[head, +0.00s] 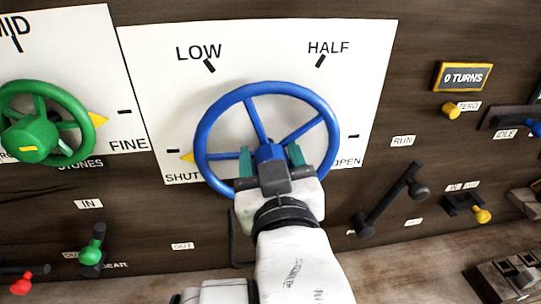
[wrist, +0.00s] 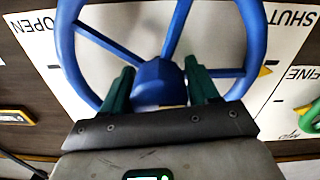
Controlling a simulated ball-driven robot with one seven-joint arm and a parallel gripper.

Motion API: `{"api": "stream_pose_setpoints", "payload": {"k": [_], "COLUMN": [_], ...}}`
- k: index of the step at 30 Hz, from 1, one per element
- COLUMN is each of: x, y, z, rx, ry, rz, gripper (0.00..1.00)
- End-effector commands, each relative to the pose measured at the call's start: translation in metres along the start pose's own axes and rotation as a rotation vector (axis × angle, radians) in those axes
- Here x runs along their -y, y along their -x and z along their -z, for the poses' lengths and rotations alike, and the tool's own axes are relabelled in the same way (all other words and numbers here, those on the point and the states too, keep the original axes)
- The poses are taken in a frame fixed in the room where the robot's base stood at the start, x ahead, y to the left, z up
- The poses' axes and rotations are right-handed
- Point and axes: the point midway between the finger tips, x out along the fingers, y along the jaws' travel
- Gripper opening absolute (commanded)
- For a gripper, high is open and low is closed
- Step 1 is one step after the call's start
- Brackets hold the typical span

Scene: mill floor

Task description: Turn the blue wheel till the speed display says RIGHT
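The blue wheel (head: 203,142) stands on a white panel marked SHUT, LOW, HALF and OPEN. Its yellow pointer (head: 188,157) is at the SHUT mark. My gripper (head: 271,159) is in front of the wheel's hub, with its two green fingers spread, one on each side of the hub. In the wrist view the hub (wrist: 158,80) of the wheel shows between the fingers of my gripper (wrist: 160,88). I cannot tell whether the fingers touch it. No speed display reading RIGHT or anything else about speed is in view.
A green wheel (head: 29,138) is on the left panel, near FINE. On the right are a display reading 0 TURNS (head: 463,77), a yellow ZERO button (head: 451,111) and a black RUN lever (head: 390,199). A green-knobbed lever (head: 96,243) is at lower left.

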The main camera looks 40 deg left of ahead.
Motion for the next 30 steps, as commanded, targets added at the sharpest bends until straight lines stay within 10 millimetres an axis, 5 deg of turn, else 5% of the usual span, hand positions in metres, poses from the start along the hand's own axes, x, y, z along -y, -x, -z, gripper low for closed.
{"api": "stream_pose_setpoints", "payload": {"k": [12, 30], "x": [0.0, -0.0012], "y": [0.0002, 0.0001], "z": [0.0, -0.0015], "rx": [0.0, 0.004], "ry": [0.0, -0.234], "rz": [0.0, -0.001], "gripper": [0.21, 0.21]}}
